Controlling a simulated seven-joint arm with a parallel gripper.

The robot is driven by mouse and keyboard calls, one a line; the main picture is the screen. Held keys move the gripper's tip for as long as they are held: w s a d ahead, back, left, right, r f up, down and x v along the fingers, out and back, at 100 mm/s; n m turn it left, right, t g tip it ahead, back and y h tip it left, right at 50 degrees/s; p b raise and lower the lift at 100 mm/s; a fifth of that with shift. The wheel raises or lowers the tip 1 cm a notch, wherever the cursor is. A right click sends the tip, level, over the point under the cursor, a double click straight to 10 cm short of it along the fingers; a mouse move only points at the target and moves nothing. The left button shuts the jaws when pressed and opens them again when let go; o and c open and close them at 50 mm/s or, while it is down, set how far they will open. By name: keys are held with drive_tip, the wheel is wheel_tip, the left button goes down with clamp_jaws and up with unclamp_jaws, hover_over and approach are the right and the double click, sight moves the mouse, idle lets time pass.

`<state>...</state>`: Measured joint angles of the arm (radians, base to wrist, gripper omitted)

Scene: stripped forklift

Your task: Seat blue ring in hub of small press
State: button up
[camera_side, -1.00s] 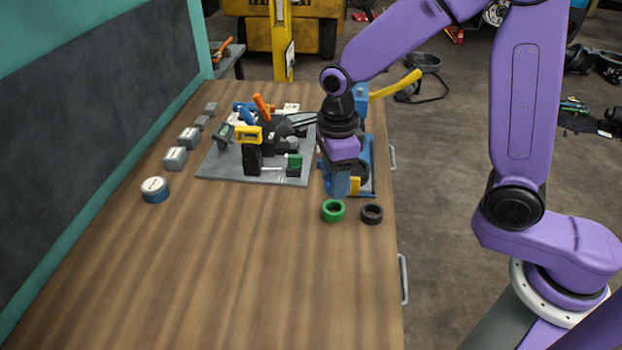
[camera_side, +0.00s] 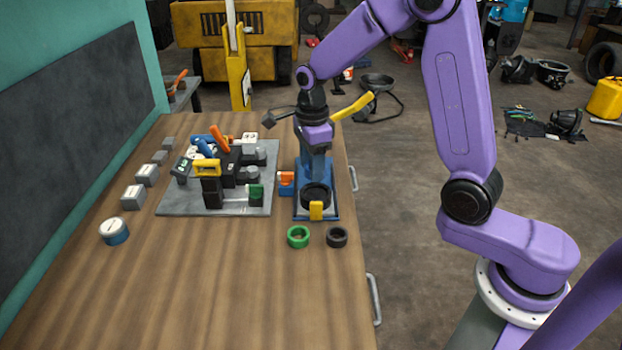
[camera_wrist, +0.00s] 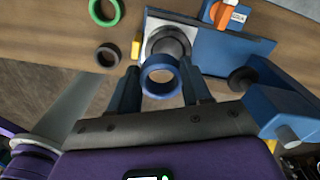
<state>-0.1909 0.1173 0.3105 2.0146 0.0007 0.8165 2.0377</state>
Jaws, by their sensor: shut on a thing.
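The blue ring (camera_wrist: 160,77) sits between the two fingertips of my gripper (camera_wrist: 160,86) in the wrist view, and the gripper is shut on it. In that view the ring overlaps the lower edge of the dark round hub (camera_wrist: 172,43) of the small press. I cannot tell whether they touch. In the side view the press has a blue base, a black hub (camera_side: 316,194), a yellow front tab (camera_side: 316,211) and a yellow lever (camera_side: 352,108). My gripper (camera_side: 316,172) points down behind the hub there, and the ring cannot be made out.
A green ring (camera_side: 298,237) and a black ring (camera_side: 337,237) lie in front of the press. An orange switch (camera_side: 286,179) is at its left. A grey plate (camera_side: 180,207) with several fixtures stands further left. The front of the table is clear.

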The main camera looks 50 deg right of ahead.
sight(313, 196)
drive_tip(key=shift+w+d+f, duration=0.2)
drive_tip(key=shift+w+d, duration=0.2)
drive_tip(key=shift+d, duration=0.15)
drive_tip(key=shift+f, duration=2.65)
drive_tip(key=shift+f, duration=0.45)
drive_tip(key=o, duration=1.1)
drive_tip(key=shift+o, duration=0.3)
drive_tip(key=shift+s, duration=0.1)
drive_tip(key=shift+o, duration=0.6)
drive_tip(key=shift+a, duration=0.1)
drive_tip(key=shift+s, duration=0.1)
drive_tip(key=shift+c, duration=0.4)
